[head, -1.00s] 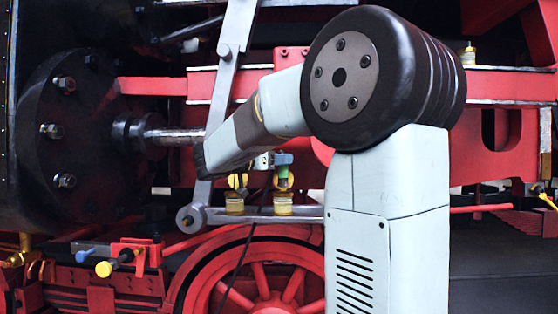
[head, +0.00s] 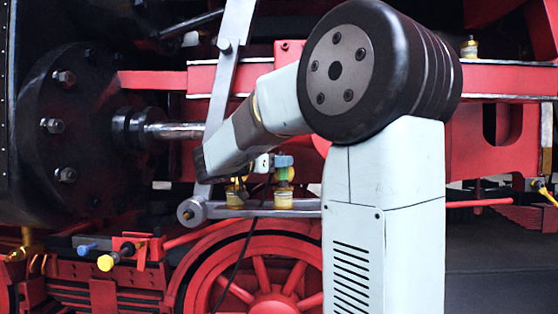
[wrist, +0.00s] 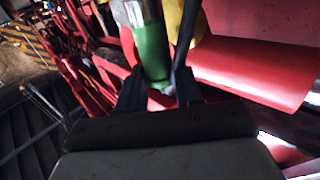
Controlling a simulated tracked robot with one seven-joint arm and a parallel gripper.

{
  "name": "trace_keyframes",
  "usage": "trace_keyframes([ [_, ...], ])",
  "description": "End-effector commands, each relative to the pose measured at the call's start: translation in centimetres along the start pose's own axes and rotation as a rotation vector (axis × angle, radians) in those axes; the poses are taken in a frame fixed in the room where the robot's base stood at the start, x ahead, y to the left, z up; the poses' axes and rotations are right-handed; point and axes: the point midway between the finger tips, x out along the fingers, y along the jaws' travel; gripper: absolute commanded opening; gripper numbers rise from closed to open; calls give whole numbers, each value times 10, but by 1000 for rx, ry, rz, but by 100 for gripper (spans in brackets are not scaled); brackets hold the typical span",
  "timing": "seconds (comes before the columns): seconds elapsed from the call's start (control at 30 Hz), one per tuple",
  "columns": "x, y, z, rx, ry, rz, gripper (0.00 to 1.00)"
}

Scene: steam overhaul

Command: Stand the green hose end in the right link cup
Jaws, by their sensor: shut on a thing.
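My gripper (head: 272,163) is shut on the green hose end (wrist: 151,52), which shows between its two fingers in the wrist view. In the head view the hose end (head: 283,173) is a small green patch directly above the right link cup (head: 284,199), a gold-coloured cup on the grey link bar. It looks roughly upright. I cannot tell whether its tip is inside the cup or just above it. The left link cup (head: 235,199) stands beside it on the same bar. Yellow round parts (head: 237,184) show at the cups.
The grey link bar (head: 262,210) runs behind my arm. A red wheel (head: 265,270) lies below, with a thin dark line hanging before it. A blue knob (head: 86,247) and a yellow knob (head: 106,262) sit lower left. A dark cylinder cover (head: 60,140) fills the left.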

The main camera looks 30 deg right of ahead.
Motion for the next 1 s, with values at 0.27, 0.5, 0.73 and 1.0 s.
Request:
trace_keyframes([
  [0.27, 0, 0, 7, -4, 0, 0, 0],
  [0.5, 0, 0, 12, -5, -1, 0, 0],
  [0.73, 0, 1, 18, -7, -1, 1, 0],
  [1.0, 0, 1, 25, -10, -2, 1, 0],
])
